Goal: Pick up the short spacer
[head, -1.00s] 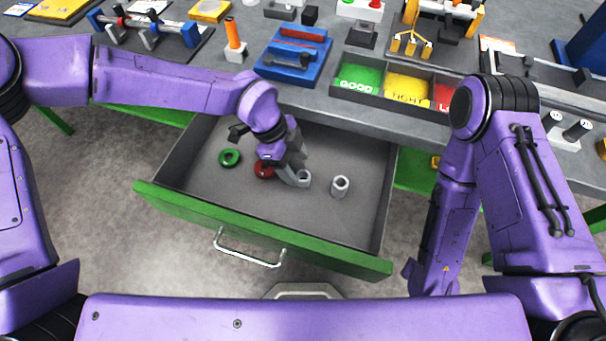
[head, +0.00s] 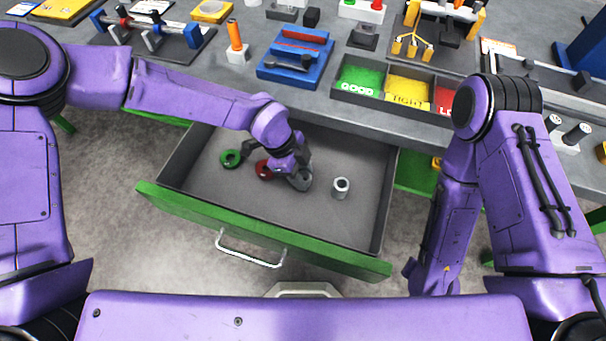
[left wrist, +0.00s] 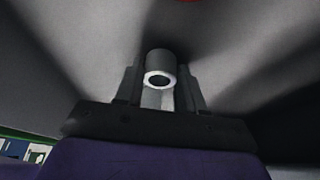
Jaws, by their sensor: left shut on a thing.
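The short spacer is a grey hollow cylinder between the jaws of my left gripper (head: 300,176), low inside the open drawer (head: 245,200). In the head view my gripper covers most of the short spacer. In the left wrist view the short spacer (left wrist: 160,60) shows between both fingers, its bright ring-shaped end toward the camera, and my left gripper (left wrist: 160,92) is shut on it. A taller grey spacer (head: 341,189) stands apart to the right. My right gripper is not in view; only its arm shows.
In the drawer, a red ring (head: 263,170) lies close left of my left gripper and a green ring (head: 230,159) lies farther left. The drawer's green front (head: 262,232) and side walls bound the space. The bench with its sorting tray (head: 392,108) is behind.

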